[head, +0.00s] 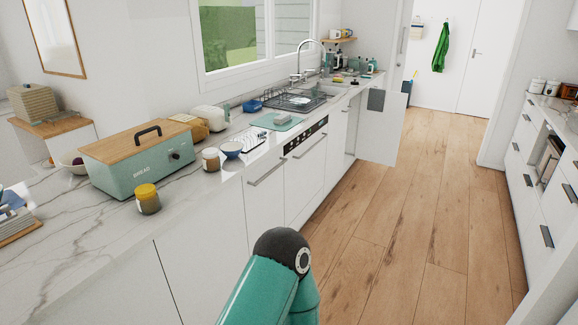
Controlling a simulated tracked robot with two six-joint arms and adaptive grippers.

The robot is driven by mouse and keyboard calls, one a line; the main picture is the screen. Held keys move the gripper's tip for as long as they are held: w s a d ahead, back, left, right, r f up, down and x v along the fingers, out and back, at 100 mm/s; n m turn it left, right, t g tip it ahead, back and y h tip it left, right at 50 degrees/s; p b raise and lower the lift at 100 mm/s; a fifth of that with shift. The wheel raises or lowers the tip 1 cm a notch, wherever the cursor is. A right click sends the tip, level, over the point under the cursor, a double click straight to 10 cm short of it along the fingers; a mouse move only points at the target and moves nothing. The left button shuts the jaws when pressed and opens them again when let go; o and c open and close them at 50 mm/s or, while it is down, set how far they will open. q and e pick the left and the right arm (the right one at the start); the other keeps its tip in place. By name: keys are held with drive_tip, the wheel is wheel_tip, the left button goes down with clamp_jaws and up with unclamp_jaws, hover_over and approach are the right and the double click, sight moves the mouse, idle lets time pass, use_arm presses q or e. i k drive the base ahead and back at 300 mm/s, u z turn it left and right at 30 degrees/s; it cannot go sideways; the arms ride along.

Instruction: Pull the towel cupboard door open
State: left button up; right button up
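At the far end of the left counter run, a white cupboard door (380,140) stands out into the room, swung away from the counter front. A dark grey cloth-like square (376,100) is on its upper part. It looks like the towel cupboard door, but no label shows. The inside of the cupboard is hard to make out from here. A teal link of one of my arms with a dark joint rises at the bottom middle, well short of that door. Neither of my grippers is in view, so their state does not show.
Drawers with dark handles (547,236) line the right. The wooden floor (430,210) between is clear. A green cloth (440,47) hangs at the back.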

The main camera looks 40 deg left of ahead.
sight(263, 185)
drive_tip(key=z, duration=0.05)
drive_tip(key=i, duration=2.55)
drive_tip(key=u, duration=2.3)
drive_tip(key=i, duration=0.15)
drive_tip(key=u, duration=1.65)
drive_tip(key=i, duration=1)
drive_tip(key=z, duration=0.55)
